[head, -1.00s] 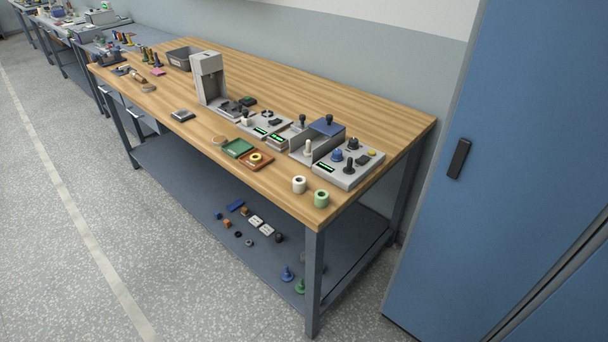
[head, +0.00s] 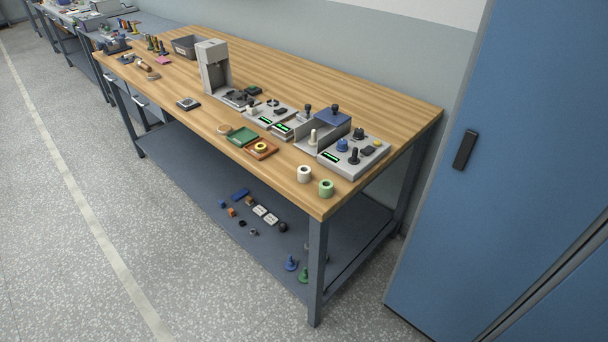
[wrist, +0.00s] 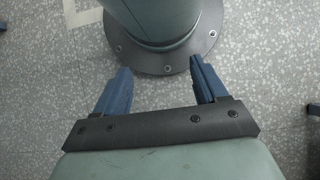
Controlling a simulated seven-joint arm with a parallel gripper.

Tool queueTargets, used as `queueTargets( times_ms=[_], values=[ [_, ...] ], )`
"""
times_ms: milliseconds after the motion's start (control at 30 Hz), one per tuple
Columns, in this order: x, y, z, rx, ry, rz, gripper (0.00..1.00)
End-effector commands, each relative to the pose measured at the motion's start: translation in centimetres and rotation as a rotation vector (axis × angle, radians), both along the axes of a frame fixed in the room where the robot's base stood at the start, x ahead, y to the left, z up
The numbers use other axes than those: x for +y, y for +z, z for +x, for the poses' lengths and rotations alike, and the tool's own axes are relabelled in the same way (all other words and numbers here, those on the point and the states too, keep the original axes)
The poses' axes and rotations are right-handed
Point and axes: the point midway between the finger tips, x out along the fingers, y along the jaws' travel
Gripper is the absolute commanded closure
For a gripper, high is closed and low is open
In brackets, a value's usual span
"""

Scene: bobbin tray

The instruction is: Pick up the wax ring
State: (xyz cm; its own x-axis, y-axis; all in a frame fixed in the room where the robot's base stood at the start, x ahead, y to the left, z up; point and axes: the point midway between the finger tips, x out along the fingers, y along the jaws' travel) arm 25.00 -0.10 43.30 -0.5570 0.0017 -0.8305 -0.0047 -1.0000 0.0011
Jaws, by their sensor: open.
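Two small rings show on the wooden bench in the head view. A yellow ring (head: 260,147) with a dark centre sits in a small orange-brown tray (head: 273,152). A pale tan ring (head: 224,129) lies on the bench left of the green tray (head: 242,137). I cannot tell for certain which one is the wax ring. My gripper (wrist: 160,66) shows only in the wrist view. Its two blue fingers are apart, with nothing between them, above the speckled floor. No ring shows in the wrist view, and the gripper is away from the bench top.
A tall grey dispenser-like device (head: 214,66) and control boxes (head: 355,154) stand behind the trays. A white roll (head: 304,174) and a green roll (head: 326,188) are near the front corner. A dark square item (head: 188,103) lies to the left. A blue cabinet (head: 510,150) stands right.

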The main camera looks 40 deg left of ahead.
Motion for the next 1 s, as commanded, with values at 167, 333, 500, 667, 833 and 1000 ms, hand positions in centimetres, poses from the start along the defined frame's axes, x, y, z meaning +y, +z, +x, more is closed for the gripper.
queueTargets(
  times_ms=[167,333,500,667,833,1000],
  values=[
    [0.0,0.3,1.1,-0.019,0.0,0.0,0.28],
    [0.0,1.7,5.0,-0.087,0.001,0.0,0.28],
    [0.0,4.0,9.9,-0.174,0.002,0.0,0.28],
    [0.1,6.4,14.2,-0.254,0.006,0.0,0.28],
    [0.5,9.3,18.7,-0.338,0.016,0.003,0.28],
    [1.3,12.5,23.1,-0.419,0.037,0.01,0.28]
  ],
)
